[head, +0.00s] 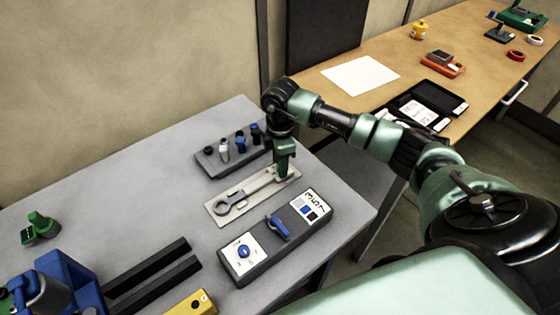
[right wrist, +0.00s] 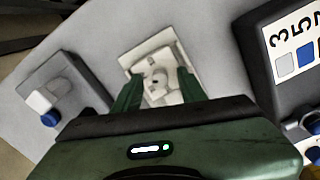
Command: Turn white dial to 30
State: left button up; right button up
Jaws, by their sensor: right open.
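A dark box (head: 262,262) on the grey table carries a white square dial face (head: 235,258) with a round blue knob (head: 244,251). The dial's marks are too small to read. The box also has a blue lever (head: 278,227) and a white panel with digits and colour squares (head: 313,203); that panel shows at the right edge of the right wrist view (right wrist: 294,42). My right gripper (head: 285,176) is open over the far end of a pale plate (head: 226,208), behind the box. In the right wrist view a pale fixture (right wrist: 158,80) lies between its fingers, contact unclear.
A grey block (head: 212,163) with several white, blue and dark knobs stands left of my right gripper. Black rails (head: 150,270), a yellow block (head: 190,303) and a blue fixture (head: 68,272) lie at front left. The table's back left is clear.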

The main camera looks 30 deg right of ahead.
grip_shut()
jog(key=shift+n, duration=0.4)
jog(key=n+b, duration=0.2)
jog(key=n, duration=0.1)
jog(key=shift+f, duration=0.1)
jog(key=n+b, duration=0.1)
jog(key=n, duration=0.1)
jog(key=shift+n, duration=0.4)
jog(key=n+b, duration=0.3)
jog(key=n, duration=0.2)
jog(key=shift+n, duration=0.3)
